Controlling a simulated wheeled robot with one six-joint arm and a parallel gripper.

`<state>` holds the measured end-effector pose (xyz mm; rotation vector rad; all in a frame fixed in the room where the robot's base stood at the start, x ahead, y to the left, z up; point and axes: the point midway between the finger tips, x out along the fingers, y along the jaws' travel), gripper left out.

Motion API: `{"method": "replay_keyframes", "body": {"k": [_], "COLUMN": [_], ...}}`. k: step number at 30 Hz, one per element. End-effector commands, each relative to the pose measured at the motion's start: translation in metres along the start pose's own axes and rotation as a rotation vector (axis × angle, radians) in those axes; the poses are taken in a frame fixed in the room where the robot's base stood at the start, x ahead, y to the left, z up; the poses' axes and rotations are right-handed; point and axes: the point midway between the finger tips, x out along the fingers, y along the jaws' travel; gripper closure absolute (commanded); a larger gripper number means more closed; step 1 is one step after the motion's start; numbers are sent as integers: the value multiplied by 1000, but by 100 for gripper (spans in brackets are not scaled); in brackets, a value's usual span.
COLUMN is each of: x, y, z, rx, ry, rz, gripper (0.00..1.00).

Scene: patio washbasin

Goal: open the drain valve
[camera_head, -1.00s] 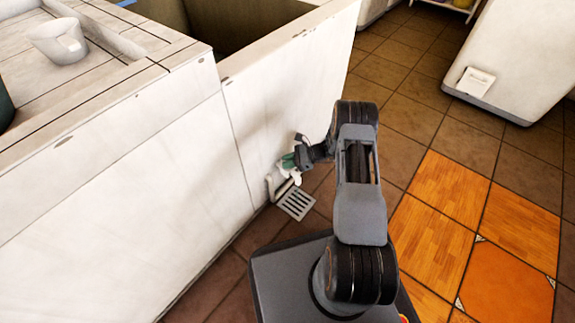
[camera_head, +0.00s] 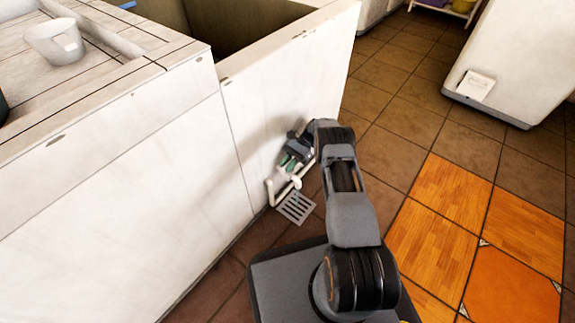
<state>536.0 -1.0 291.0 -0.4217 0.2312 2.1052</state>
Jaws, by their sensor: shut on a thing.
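A white drain pipe (camera_head: 270,193) with an elbow stands low against the white basin wall, just above a grey floor grate (camera_head: 296,208). A small green part, seemingly the drain valve's handle (camera_head: 289,163), shows at the upper end of the pipe. My dark gripper (camera_head: 291,160) reaches down to it from the upper right and is shut on it. The fingertips and much of the valve are small and partly hidden, so the handle's exact angle cannot be told.
The white basin wall (camera_head: 130,190) stands close on the left of my arm. A white cup (camera_head: 58,42) sits on the plank top. Brown floor tiles (camera_head: 400,130) and orange wooden tiles (camera_head: 440,215) lie clear to the right. A white block (camera_head: 520,60) stands at upper right.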

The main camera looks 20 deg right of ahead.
Motion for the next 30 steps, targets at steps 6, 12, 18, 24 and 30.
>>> {"method": "replay_keyframes", "body": {"k": [6,12,18,24,30], "x": [3,3,3,3,1], "y": [1,1,1,1,1], "z": [0,0,0,0,0], "rx": [-20,-27,-27,-27,-27], "ry": [-10,-10,-10,-10,-6], "rz": [60,77,78,78,72], "gripper": [100,100,100,77,58]}}
